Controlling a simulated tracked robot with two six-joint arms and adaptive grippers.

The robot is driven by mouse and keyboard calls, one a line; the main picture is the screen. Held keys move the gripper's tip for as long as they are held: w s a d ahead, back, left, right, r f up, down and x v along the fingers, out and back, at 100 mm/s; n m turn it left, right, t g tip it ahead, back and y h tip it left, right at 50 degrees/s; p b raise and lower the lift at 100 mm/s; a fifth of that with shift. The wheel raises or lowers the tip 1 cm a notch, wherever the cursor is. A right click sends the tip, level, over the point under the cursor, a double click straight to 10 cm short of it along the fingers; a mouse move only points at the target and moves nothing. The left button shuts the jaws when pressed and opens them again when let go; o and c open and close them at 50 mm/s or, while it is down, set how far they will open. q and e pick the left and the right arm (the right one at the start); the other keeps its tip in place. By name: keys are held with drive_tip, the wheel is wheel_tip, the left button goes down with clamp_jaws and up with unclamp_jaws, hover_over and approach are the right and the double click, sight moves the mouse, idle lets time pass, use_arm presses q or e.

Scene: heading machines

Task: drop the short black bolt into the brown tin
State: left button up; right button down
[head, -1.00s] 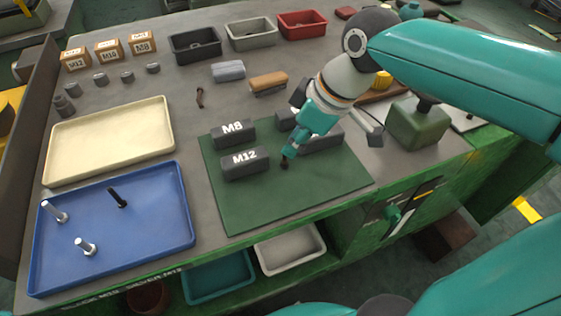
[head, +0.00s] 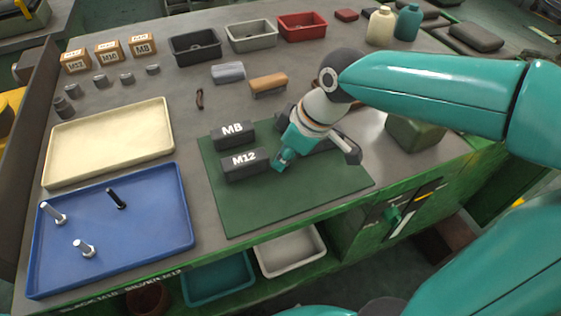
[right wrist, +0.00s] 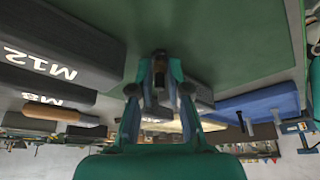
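My right gripper (head: 279,161) is low over the green mat, just right of the M12 block. In the right wrist view its fingers (right wrist: 160,75) are closed around a small dark piece, which looks like the short black bolt (right wrist: 159,68). The fingers hide part of it, and I cannot make it out in the head view. A round brown tin (head: 147,298) stands low under the bench's front edge, partly cut off by the bench and picture edge. A longer-looking black bolt (head: 117,198) is in the blue tray. My left gripper is not in view.
The M8 (head: 233,133) and M12 (head: 244,163) blocks stand on the green mat (head: 270,205). The blue tray (head: 180,238) also holds two silver bolts. A cream tray (head: 108,145) lies behind it. Teal (head: 219,278) and white (head: 290,250) bins sit below the bench edge.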

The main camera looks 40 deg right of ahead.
drive_tip(key=shift+r, duration=0.1)
idle(0.4)
wheel_tip(320, 180, up, 20)
drive_tip(key=p, duration=0.3)
drive_tip(key=shift+p, duration=0.3)
idle(0.4)
